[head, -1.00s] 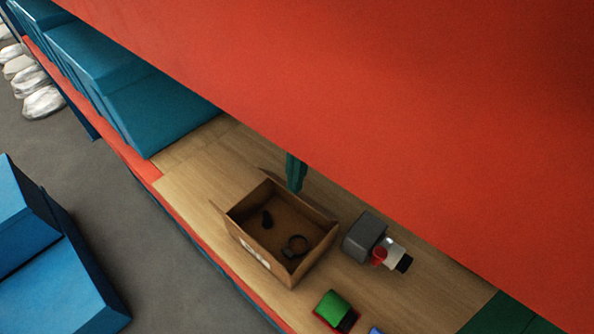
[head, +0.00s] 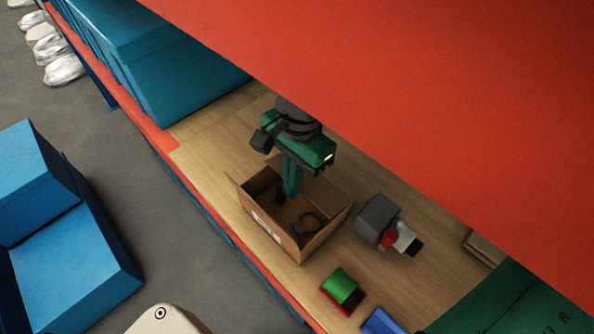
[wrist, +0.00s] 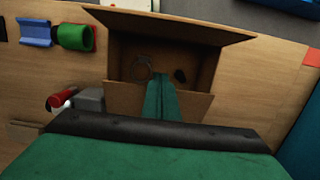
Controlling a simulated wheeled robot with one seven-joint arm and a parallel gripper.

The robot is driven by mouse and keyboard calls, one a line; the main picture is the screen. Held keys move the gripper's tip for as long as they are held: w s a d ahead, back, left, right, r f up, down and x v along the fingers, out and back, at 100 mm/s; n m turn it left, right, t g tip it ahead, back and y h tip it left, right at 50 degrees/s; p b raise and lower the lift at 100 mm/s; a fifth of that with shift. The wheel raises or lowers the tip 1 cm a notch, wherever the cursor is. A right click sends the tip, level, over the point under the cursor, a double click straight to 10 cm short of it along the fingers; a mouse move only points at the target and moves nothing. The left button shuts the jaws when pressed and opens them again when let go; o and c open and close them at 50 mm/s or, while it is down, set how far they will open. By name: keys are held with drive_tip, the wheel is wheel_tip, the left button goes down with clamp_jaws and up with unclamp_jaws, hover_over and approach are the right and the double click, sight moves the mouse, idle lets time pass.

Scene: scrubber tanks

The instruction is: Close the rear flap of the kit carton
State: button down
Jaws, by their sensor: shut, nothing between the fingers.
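The kit carton (head: 302,249) is an open brown box on the wooden bench. It holds a dark ring (head: 306,224) and a small black item, which also shows in the wrist view (wrist: 180,75). The rear flap (head: 325,193) stands raised along the carton's far edge; in the wrist view it is the strip nearest me (wrist: 195,106), partly hidden by my fingers. The front flap (wrist: 170,21) is also raised. My green gripper (head: 291,192) is shut and empty, its fingers pointing down across the rear edge toward the opening. I cannot tell whether they touch the flap.
A grey block (head: 377,218) with a red-and-white item stands right of the carton. A green roll (head: 341,285) and a blue item (head: 382,321) lie near the front edge. A red panel (head: 400,110) overhangs the bench. Teal bins (head: 165,75) stand at the left.

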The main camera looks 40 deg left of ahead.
drive_tip(key=shift+s+f, duration=0.4)
drive_tip(key=shift+f, duration=0.4)
drive_tip(key=shift+w, duration=0.15)
idle(1.0)
